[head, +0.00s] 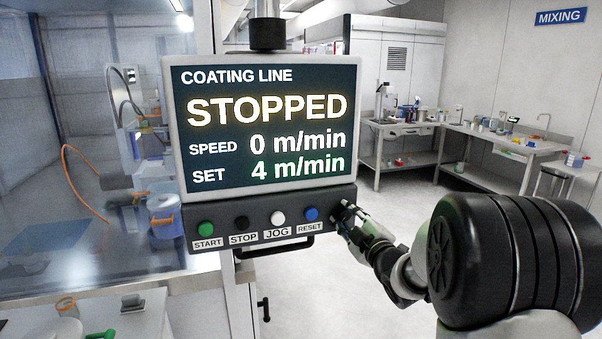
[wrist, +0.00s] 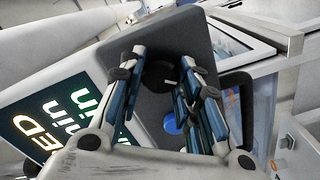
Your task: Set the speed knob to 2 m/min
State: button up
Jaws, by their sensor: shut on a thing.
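The coating line display (head: 265,125) reads STOPPED, speed 0 m/min, set 4 m/min. Below it is a dark control panel (head: 262,246). My gripper (head: 345,217) is at the panel's right end, right of the blue RESET button (head: 311,214). In the wrist view the black speed knob (wrist: 159,73) sits between the fingertips of my gripper (wrist: 163,62), which is shut on it. A small light mark shows on the knob's edge. Its scale cannot be read, and in the head view my gripper hides most of the knob.
The green START (head: 206,229), black STOP (head: 241,222) and white JOG (head: 278,218) buttons are left of RESET. A black handle (head: 275,250) runs under the panel. The floor at right behind my arm is open.

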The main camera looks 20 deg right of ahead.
jog(key=shift+f+n+b, duration=0.2)
jog(key=shift+n+b, duration=2.4)
jog(key=shift+b, duration=1.05)
grip_shut()
grip_release()
jog(key=n, duration=0.3)
jog(key=shift+r+n, duration=0.15)
jog(key=shift+n, duration=0.25)
jog(key=o, duration=1.3)
jog(key=shift+s, duration=0.1)
jog(key=s, duration=0.5)
jog(key=shift+s+d, duration=0.1)
jog(key=shift+s, duration=0.3)
jog(key=shift+c, duration=0.4)
